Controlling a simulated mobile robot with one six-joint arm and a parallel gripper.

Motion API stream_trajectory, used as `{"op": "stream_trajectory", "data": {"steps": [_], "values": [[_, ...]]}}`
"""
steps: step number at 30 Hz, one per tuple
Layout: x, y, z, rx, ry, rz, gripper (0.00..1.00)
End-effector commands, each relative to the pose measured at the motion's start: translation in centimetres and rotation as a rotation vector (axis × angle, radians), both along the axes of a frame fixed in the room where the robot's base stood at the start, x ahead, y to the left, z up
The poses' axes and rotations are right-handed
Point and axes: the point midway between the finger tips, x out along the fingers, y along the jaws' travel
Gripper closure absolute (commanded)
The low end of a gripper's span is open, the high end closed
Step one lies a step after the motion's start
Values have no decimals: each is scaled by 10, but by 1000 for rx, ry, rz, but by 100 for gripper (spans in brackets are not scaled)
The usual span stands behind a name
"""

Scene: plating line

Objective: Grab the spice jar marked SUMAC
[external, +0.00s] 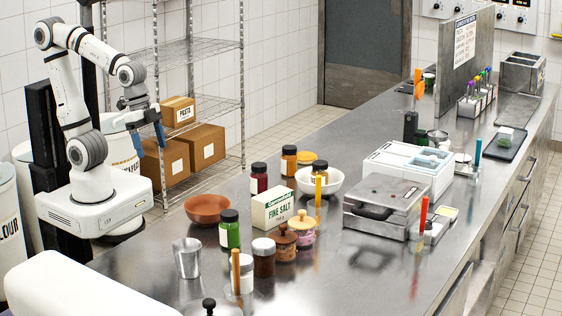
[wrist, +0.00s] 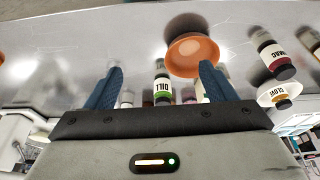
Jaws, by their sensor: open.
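The SUMAC jar (wrist: 275,57) shows in the wrist view at the upper right, with a black lid, dark red contents and a label partly readable as "MAC". In the external view it appears to be the dark red jar (external: 259,180) standing on the counter behind the salt box; its label is not readable there. My gripper (external: 148,139) is open and empty, raised left of the counter and well apart from the jar. In the wrist view my gripper's blue fingers (wrist: 161,70) are spread, with the jar off to their right.
A terracotta bowl (external: 207,208), the green DILL jar (external: 230,230) and a salt box (external: 272,207) stand near the SUMAC jar. A CLOVE jar (wrist: 281,100) is in a white bowl (external: 332,187). Another jar (external: 289,160) stands behind. A metal cup (external: 187,258) is nearer the front.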

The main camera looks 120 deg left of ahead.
Motion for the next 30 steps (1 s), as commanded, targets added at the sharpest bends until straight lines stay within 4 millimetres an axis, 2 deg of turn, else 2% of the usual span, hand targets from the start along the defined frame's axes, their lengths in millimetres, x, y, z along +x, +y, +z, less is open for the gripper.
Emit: {"op": "stream_trajectory", "data": {"steps": [1, 5, 9, 12, 15, 18, 22, 30], "values": [[19, 17, -10, -5, 4, 24, 23], [66, 68, -24, -14, -16, 65, 23], [105, 140, -48, -14, -40, 111, 23], [123, 197, -69, -6, -59, 145, 23], [130, 248, -89, 4, -76, 174, 23], [132, 284, -103, 14, -87, 193, 23], [132, 308, -112, 23, -95, 204, 23], [142, 312, -137, 22, -95, 204, 23]]}}
